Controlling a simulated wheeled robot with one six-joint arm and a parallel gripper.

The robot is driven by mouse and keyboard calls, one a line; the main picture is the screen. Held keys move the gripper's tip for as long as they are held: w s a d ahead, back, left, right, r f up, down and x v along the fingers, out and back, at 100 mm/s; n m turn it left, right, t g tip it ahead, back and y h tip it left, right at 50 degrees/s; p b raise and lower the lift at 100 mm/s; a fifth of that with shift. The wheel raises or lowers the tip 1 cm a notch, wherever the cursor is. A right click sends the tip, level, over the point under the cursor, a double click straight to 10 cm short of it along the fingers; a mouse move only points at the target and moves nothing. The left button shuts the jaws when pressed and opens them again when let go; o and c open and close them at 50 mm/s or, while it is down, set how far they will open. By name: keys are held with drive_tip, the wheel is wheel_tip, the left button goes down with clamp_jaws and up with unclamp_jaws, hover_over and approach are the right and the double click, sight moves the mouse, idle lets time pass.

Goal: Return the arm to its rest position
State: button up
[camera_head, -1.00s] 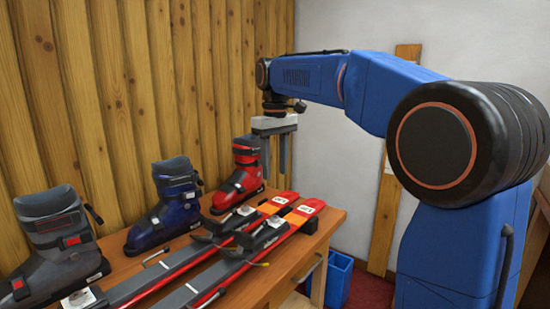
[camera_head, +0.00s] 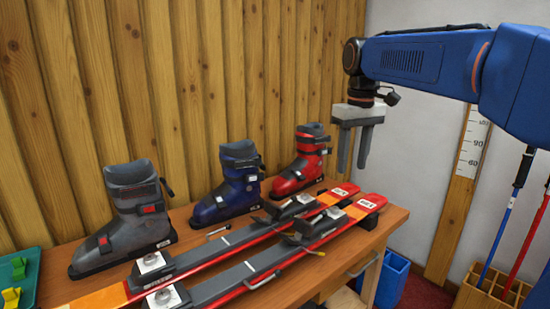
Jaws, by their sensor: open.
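My gripper (camera_head: 353,148) hangs at the upper right, pointing down, with its two fingers apart and nothing between them. It is in the air, clear of the bench (camera_head: 385,226), and appears above and near its far right end. The red boot (camera_head: 302,165) stands to its left, apart from it. A pair of red and grey skis (camera_head: 262,240) lies on the bench below and to the left of the gripper.
A blue boot (camera_head: 229,190) and a grey boot (camera_head: 130,215) stand along the wooden wall. A green tray (camera_head: 30,274) sits at the left. A blue bin (camera_head: 392,281), a wooden height board (camera_head: 459,195) and a pole stand (camera_head: 481,290) are at the right.

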drive_tip(key=s+d+f+m+t, duration=0.2)
drive_tip(key=s+f, duration=0.9)
drive_tip(key=s, duration=0.3)
drive_tip(key=s+d+f+m+t, duration=0.2)
drive_tip(key=s+d+f, duration=0.1)
drive_tip(key=s+f, duration=0.9)
drive_tip(key=shift+s+d+f, duration=0.15)
drive_tip(key=shift+s+f, duration=0.05)
drive_tip(key=shift+s, duration=0.75)
drive_tip(key=shift+c, duration=0.6)
drive_tip(key=shift+c, duration=0.6)
